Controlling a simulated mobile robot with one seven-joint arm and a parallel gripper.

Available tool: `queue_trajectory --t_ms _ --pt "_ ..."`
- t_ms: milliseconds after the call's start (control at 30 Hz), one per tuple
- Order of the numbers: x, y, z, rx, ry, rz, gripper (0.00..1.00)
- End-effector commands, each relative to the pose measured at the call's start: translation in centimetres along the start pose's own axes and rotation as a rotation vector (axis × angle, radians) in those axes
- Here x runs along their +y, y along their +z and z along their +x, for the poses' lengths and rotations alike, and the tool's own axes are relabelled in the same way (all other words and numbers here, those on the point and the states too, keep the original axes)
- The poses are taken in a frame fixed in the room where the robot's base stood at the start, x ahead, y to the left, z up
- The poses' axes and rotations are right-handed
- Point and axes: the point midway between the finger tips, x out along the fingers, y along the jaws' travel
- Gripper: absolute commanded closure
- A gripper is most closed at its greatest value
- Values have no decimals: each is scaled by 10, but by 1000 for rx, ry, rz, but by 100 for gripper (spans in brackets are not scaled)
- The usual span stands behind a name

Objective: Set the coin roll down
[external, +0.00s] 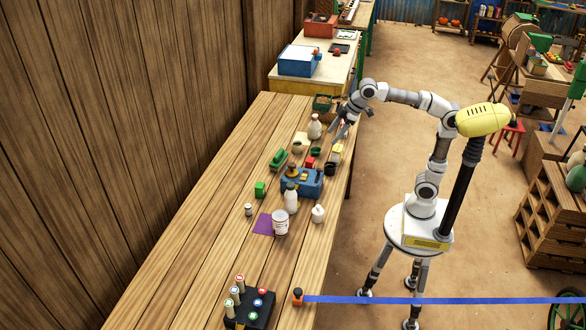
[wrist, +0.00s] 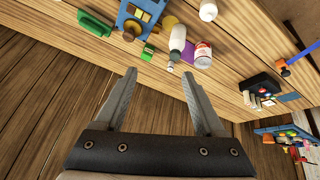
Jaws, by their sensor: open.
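My gripper (external: 339,128) hangs over the far right part of the long table, near a pale bottle. Its two fingers (wrist: 159,72) are spread wide in the wrist view, with nothing held between them. A small pale cylinder with a dark end (external: 249,209) stands on the table left of the purple mat (external: 263,224); it also shows in the wrist view (wrist: 170,67), beyond the fingertips. I cannot tell whether it is the coin roll.
A white bottle (external: 291,201) and a labelled can (external: 280,224) stand by the mat. A blue scale-like box (external: 313,184), a green block (external: 260,189) and a round white flask (external: 318,213) are near. The table's left side (external: 190,265) is bare, along a plank wall.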

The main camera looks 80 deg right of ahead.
Motion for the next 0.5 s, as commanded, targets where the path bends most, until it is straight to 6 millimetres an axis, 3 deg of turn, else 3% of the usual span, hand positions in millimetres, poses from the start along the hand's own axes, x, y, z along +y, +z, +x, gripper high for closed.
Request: queue_trajectory --t_ms 33,200,500 --pt "1 -22 9 4 -23 -34 29" --pt "-2 -81 46 47 -102 -144 29" --pt "1 -164 110 170 -255 -261 29"
